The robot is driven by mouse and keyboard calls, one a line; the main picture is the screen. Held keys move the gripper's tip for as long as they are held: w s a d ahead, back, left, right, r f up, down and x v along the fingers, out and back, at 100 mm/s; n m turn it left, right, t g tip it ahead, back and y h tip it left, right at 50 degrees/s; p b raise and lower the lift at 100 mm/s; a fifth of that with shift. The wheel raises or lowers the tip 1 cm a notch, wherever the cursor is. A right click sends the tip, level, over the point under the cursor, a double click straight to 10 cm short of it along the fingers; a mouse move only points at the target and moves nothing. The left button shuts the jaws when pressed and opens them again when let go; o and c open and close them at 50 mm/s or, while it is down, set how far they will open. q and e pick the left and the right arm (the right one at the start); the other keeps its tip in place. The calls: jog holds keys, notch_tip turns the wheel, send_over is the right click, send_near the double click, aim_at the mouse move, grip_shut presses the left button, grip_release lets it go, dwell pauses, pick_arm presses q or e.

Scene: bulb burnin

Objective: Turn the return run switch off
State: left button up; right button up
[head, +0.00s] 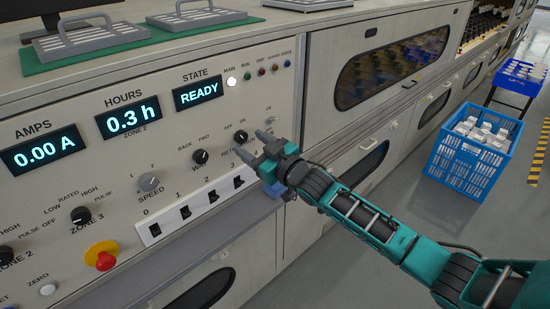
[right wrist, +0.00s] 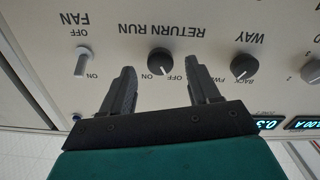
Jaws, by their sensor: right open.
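The return run switch is a round black knob on the cream control panel. In the head view the knob (head: 240,136) sits right of the way knob (head: 200,156), below OFF and ON labels. In the right wrist view, where the lettering is upside down, the return run knob (right wrist: 160,61) shows between and beyond my fingertips. A small pale mark is on its lower edge; I cannot tell surely which label it points at. My right gripper (head: 252,144) is open and empty in front of the panel, its fingers on either side of the knob in the wrist view (right wrist: 161,76). Contact is not visible.
The fan lever (right wrist: 83,62) is beside the knob. The panel (head: 110,170) also has a speed knob (head: 149,182), a row of black switches (head: 185,212) and a red button (head: 101,256). The state display (head: 199,93) reads READY. A blue crate (head: 468,150) stands on the floor at right.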

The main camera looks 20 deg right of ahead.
jog(key=v, duration=1)
jog(key=shift+s+p, duration=0.35)
jog(key=shift+s, duration=0.05)
jog(key=shift+d, duration=0.15)
jog(key=s+a+f+m+g+h, duration=0.2)
jog(key=s+f+g, duration=0.1)
jog(key=s+f, duration=0.6)
jog(key=s+a+f+m+g+h+p, duration=0.1)
jog(key=s+a+f+m+g+h, duration=0.1)
jog(key=s+f, duration=0.7)
jog(key=shift+s+a+f+g, duration=0.25)
jog(key=shift+s+a+g, duration=0.4)
jog(key=shift+s, duration=0.5)
